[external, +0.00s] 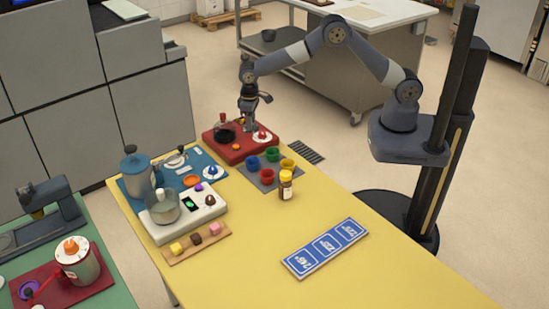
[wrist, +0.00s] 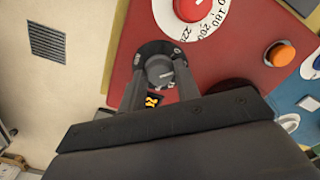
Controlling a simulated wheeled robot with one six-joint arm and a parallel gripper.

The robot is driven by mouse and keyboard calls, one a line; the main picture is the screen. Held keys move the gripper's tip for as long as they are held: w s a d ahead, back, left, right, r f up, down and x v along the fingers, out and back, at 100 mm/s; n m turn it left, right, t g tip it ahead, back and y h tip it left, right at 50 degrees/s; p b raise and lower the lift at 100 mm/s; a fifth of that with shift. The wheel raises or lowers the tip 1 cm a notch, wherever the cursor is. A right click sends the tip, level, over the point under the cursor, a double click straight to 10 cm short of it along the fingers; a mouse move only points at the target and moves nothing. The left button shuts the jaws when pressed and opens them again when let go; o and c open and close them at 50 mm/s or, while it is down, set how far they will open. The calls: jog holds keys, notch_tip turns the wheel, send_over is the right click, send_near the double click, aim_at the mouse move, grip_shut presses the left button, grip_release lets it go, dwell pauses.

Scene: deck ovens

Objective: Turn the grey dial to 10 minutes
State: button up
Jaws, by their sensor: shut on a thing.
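The grey dial (wrist: 160,71) sits on a round black scale plate (wrist: 145,54) on the red panel, with a pale pointer line on its top. In the wrist view my gripper (wrist: 158,80) has one finger on each side of the dial and is shut on it. Most of the scale is hidden by the fingers, so I cannot read the setting. In the external view my gripper (external: 248,122) reaches down onto the red panel (external: 238,152) and hides the grey dial.
A white temperature dial with a red knob (wrist: 188,8) and an orange button (wrist: 281,54) are close by on the red panel. A blue panel (external: 134,200), colored cups (external: 267,175) and a small bottle (external: 285,186) stand nearby. The yellow table's front is mostly clear.

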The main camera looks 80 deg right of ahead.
jog(key=m, duration=0.4)
jog(key=shift+m+b, duration=0.3)
jog(key=shift+b, duration=0.1)
jog(key=shift+m, duration=2)
jog(key=o, duration=1)
jog(key=shift+c, duration=0.2)
notch_tip(320, 180, up, 11)
jog(key=b, duration=0.1)
jog(key=shift+f, duration=0.2)
